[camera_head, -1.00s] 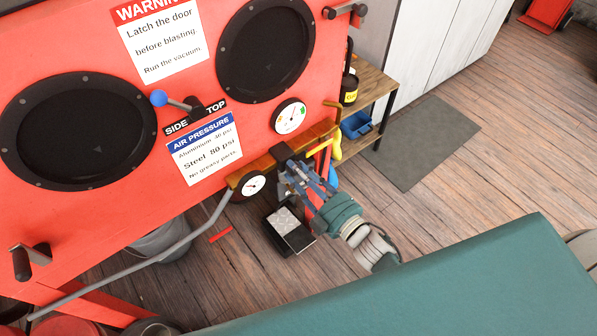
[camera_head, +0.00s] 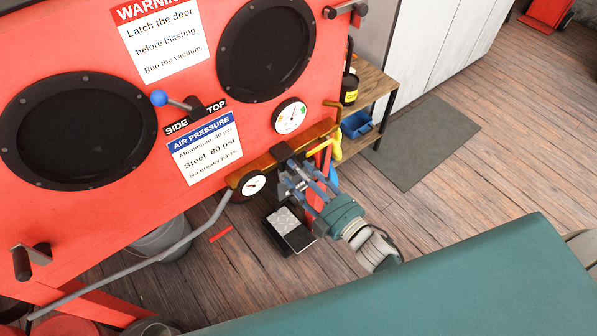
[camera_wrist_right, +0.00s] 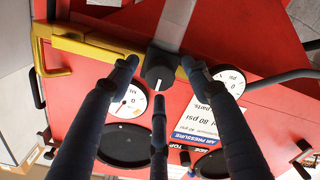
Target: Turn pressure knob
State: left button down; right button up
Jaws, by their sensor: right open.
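The pressure knob (camera_wrist_right: 160,72) is a round black knob with a white pointer line, on the yellow bar (camera_wrist_right: 90,47) across the red cabinet. In the head view my right gripper hides the knob. My right gripper (camera_wrist_right: 160,66) is open, with its dark fingertips spread around the knob in the right wrist view. I cannot tell whether the fingertips touch it. In the head view the right gripper (camera_head: 290,172) is in front of the bar, right of the lower gauge (camera_head: 251,186). My left gripper is not in view.
A second gauge (camera_head: 290,116) is above the bar. The air pressure sign (camera_head: 205,150) is to the left. A grey hose (camera_head: 165,256) runs down left from the lower gauge. A yellow handle (camera_head: 336,146) is close right of the gripper. A black-and-grey pedal (camera_head: 289,231) is on the floor below.

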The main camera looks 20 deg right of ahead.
jog(key=v, duration=1.1)
jog(key=shift+s, duration=0.2)
jog(key=s+d+f+m+g+h, duration=0.2)
jog(key=s+f, duration=0.1)
jog(key=f, duration=0.7)
jog(key=s+d+f+m+g+h, duration=0.1)
jog(key=s+f+m+g, duration=0.2)
jog(key=f, duration=0.7)
jog(key=s+d+f+m+g+h, duration=0.2)
jog(key=s+f, duration=0.1)
jog(key=f, duration=0.7)
jog(key=s+f+m+g, duration=0.2)
jog(key=s+f+g, duration=0.2)
jog(key=s+f, duration=0.4)
jog(key=s+f+m+g+h, duration=0.1)
jog(key=s+f+g, duration=0.3)
jog(key=s+f, duration=0.4)
jog(key=s+m, duration=0.1)
jog(key=s, duration=0.5)
jog(key=shift+s+a+f+g, duration=0.3)
jog(key=shift+s+f, duration=0.05)
jog(key=shift+s, duration=0.05)
